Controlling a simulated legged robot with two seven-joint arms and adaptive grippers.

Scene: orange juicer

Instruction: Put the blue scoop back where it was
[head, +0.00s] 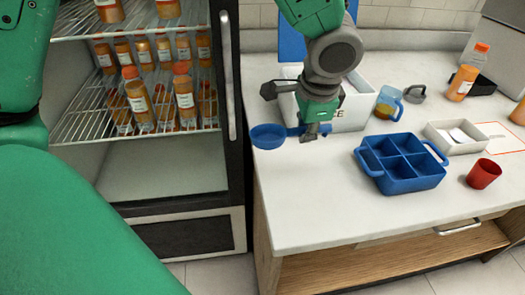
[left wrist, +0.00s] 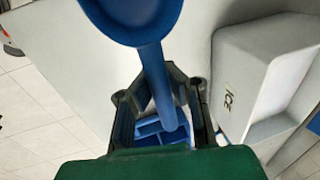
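The blue scoop (head: 268,136) has a round bowl and a straight handle. In the head view its bowl is near the counter's left edge, left of my left gripper (head: 313,132). In the left wrist view the scoop's bowl (left wrist: 145,12) is at the top, and its handle runs down between the fingers of my left gripper (left wrist: 160,88), which are closed around it. A white box (head: 352,112) marked ICE stands just behind the gripper; it also shows in the left wrist view (left wrist: 255,75). The arm hides part of the box. My right gripper is not in view.
A blue divided tray (head: 402,184), red cup (head: 484,174), white bin (head: 455,148) and measuring jug (head: 388,104) stand to the right. A fridge (head: 236,100) with orange bottles is at left. The counter's front middle (head: 310,200) is clear.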

